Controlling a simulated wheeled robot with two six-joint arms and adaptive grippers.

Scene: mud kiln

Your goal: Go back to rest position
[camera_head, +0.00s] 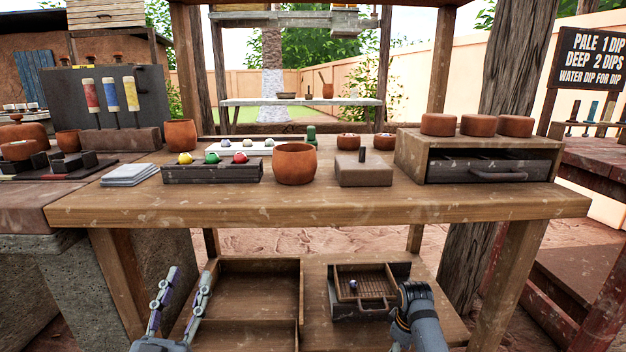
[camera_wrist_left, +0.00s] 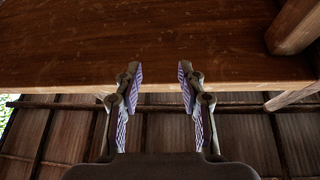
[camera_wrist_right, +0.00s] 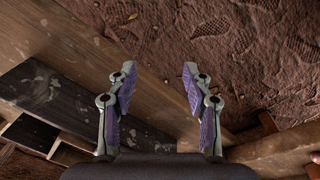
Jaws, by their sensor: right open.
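My left gripper (camera_head: 186,285) is at the lower left of the head view, in front of the workbench and below its top. Its two fingers are spread and empty; it also shows open in the left wrist view (camera_wrist_left: 158,75), facing a wooden underside or beam. My right arm (camera_head: 420,318) comes up at the lower right of the head view, by the lower shelf, where its fingers cannot be made out. In the right wrist view the right gripper (camera_wrist_right: 159,75) is open with nothing between its fingers, wooden boards to its left and brown ground beyond.
The workbench (camera_head: 320,208) carries clay pots, a dark tray (camera_head: 211,172) of coloured balls, a grey-brown block (camera_head: 363,174) and a drawer box (camera_head: 480,155). Beneath are an open wooden bin (camera_head: 255,290) and a grate-topped box (camera_head: 371,285). A leg (camera_head: 510,270) stands at right.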

